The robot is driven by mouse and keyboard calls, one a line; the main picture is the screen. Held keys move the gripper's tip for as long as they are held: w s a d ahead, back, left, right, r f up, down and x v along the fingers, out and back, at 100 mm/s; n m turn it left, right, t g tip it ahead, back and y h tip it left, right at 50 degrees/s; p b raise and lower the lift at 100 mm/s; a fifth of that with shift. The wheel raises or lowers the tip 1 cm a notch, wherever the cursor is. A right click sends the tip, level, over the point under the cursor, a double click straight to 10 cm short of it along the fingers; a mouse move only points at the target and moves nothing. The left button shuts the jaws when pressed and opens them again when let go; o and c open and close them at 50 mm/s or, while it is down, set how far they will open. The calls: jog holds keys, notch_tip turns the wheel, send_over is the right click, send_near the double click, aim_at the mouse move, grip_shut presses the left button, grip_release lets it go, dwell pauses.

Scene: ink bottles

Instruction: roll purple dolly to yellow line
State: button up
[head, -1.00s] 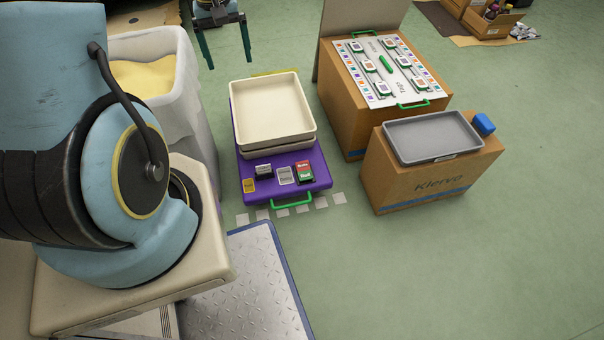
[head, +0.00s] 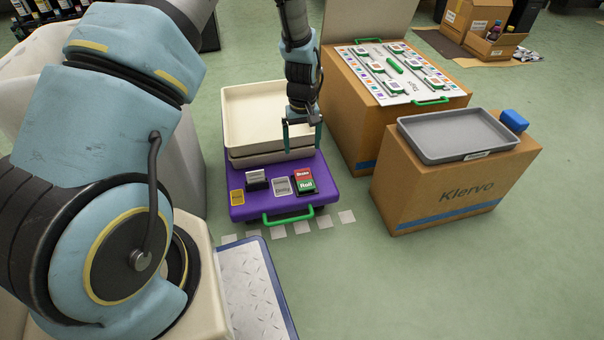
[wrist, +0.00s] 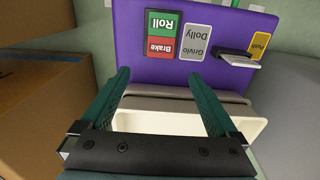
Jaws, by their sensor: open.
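The purple dolly (head: 328,188) stands on the floor, with stacked cream trays (head: 250,105) on its far part. Its near part has a green handle (head: 288,219), a grey "Dolly" label (head: 281,187), a small upright plate (head: 257,178) and a red "Brake" and green "Roll" pedal (head: 304,181). My gripper (head: 302,151) is open and empty, pointing down over the near tray edge, behind the pedal. In the wrist view the pedal (wrist: 161,35) lies beyond the fingertips (wrist: 158,74). I cannot make out the yellow line now.
A row of pale floor squares (head: 302,227) lies just before the dolly. Right stand cardboard boxes, one with a grey tray (head: 455,135), one with a white board (head: 395,72). A metal plate (head: 250,290) lies in front. Open floor (head: 450,285) spreads at right.

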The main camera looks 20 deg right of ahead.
aim_at(302, 171)
notch_tip(302, 171, down, 10)
jog(key=b, duration=0.4)
grip_shut()
dwell(0.8)
